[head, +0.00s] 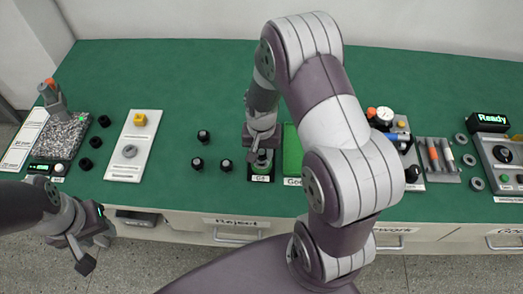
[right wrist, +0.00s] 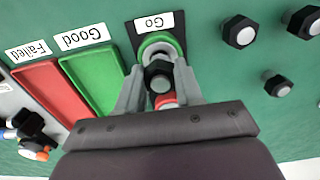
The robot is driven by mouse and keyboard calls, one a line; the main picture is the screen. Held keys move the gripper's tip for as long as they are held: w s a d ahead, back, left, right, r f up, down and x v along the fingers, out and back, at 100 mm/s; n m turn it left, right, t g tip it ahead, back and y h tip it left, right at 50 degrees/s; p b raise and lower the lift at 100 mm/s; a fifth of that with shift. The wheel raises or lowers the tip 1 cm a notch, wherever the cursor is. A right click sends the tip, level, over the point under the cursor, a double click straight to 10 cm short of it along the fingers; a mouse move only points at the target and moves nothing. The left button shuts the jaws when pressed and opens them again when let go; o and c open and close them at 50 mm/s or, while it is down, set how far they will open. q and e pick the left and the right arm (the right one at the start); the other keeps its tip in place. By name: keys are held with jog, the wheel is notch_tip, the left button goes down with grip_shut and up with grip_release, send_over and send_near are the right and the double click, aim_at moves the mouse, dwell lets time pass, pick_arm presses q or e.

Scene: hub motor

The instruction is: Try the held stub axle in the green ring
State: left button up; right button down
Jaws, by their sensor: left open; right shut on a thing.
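My right gripper (head: 262,143) is shut on a dark stub axle with a hexagonal head (right wrist: 160,80); the axle shows between the two grey fingers in the right wrist view. The green ring (right wrist: 158,42) sits on a black plate by the "Go" label, and it also shows in the head view (head: 261,169). The held axle overlaps the ring's edge in the right wrist view; its lower end is hidden, so I cannot tell whether it touches the ring. My left gripper (head: 88,240) is open and empty at the bench's front left edge.
Three loose stub axles (head: 204,136) stand left of the plate. The green "Good" tray (right wrist: 95,78) and red "Failed" tray (right wrist: 48,98) lie beside it. A red round part (right wrist: 165,102) shows behind the held axle. A white board (head: 119,167) is further left; the bench's back is clear.

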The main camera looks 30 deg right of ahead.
aim_at(262, 152)
jog(key=shift+f+b, duration=0.35)
jog(key=shift+f, duration=0.15)
dwell(0.4)
dwell(0.6)
jog(key=shift+c, duration=1.3)
grip_release()
notch_tip(262, 152, up, 7)
jog(key=p, duration=0.6)
jog(key=shift+r+p, duration=0.1)
jog(key=shift+p, duration=0.3)
